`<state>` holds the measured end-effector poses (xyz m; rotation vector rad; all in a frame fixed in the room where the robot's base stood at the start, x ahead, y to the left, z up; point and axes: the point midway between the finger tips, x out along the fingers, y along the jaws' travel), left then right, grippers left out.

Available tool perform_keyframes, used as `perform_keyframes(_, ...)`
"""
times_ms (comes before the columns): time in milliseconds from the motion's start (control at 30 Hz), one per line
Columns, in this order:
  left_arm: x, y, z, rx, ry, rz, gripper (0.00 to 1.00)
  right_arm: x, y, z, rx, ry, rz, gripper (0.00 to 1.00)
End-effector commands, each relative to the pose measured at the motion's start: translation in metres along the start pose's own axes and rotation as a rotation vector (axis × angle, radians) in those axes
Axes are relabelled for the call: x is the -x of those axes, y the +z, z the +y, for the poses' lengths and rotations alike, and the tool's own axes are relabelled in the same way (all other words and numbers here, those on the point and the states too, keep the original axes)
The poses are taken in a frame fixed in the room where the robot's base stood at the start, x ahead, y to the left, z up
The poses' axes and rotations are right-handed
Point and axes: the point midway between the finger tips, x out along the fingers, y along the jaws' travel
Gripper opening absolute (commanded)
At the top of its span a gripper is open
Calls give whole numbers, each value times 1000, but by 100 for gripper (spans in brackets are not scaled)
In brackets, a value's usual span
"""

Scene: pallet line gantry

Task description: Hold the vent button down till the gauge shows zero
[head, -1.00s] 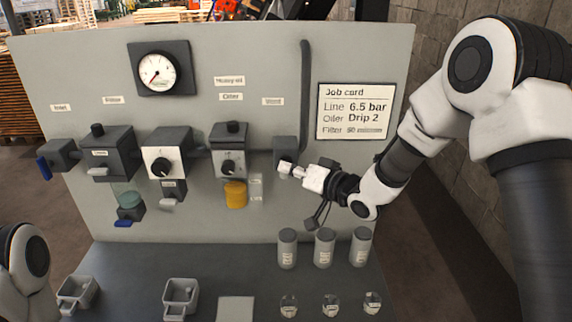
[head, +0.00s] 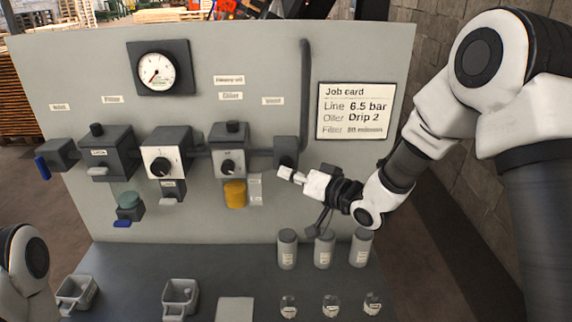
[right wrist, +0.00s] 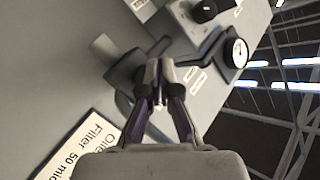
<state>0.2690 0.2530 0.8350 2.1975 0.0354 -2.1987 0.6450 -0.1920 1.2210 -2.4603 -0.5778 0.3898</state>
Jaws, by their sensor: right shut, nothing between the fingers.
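The vent block (head: 285,150) is a dark box on the grey panel, below the label "Vent" (head: 272,101). A dark round button (head: 287,161) shows on its front, just above my fingertips. My right gripper (head: 285,173) is shut and empty, at the block's lower front. I cannot tell whether it touches the button. In the right wrist view my gripper (right wrist: 158,92) is in front of the block and hides part of it. The round white gauge (head: 156,72) has its needle pointing to the lower left; its numbers are too small to read. My left gripper is out of view.
A job card (head: 355,111) is on the panel right of the vent block. Regulator units with knobs and a yellow-bowled oiler (head: 234,193) are to the left. Grey canisters (head: 325,247), small jars and two trays (head: 180,292) stand on the bench below.

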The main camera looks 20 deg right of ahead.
Motion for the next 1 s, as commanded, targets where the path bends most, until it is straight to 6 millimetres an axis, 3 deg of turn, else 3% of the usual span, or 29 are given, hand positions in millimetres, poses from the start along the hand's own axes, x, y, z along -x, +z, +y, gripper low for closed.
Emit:
perform_keyframes(433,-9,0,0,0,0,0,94,30,23,-22,-1,0,-1,0)
perform_keyframes(800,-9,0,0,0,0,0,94,32,26,-22,-2,2,-3,0)
perform_keyframes(867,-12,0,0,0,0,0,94,31,36,-15,-11,10,-17,0)
perform_keyframes(933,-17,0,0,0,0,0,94,29,62,1,-31,33,-56,0)
perform_keyframes(1000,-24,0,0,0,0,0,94,28,105,26,-63,68,-121,0)
